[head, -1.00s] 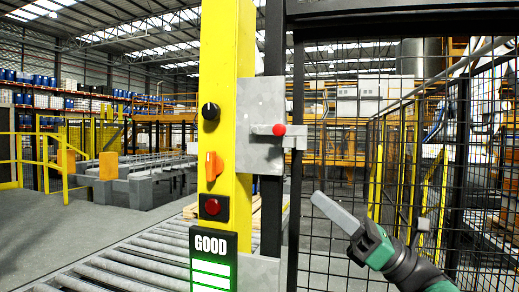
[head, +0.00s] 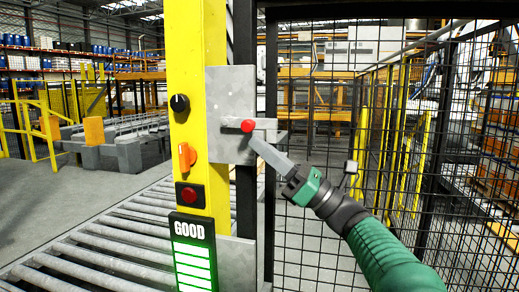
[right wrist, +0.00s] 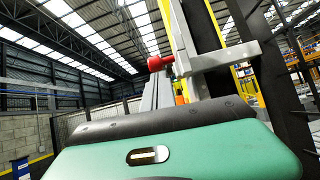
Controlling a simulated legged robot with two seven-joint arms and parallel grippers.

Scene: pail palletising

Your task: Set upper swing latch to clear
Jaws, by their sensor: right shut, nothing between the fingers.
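In the right wrist view the red knob (right wrist: 160,63) shows by the tips of the grey fingers (right wrist: 150,95), with the bar (right wrist: 222,56) running right. My left gripper is not in view.
The yellow post (head: 199,80) carries a black dial (head: 179,103), an orange switch (head: 186,156), a red button (head: 189,195) and a lit "GOOD" panel (head: 192,255). A roller conveyor (head: 95,250) runs at lower left. The mesh gate (head: 330,220) stands right of the post.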

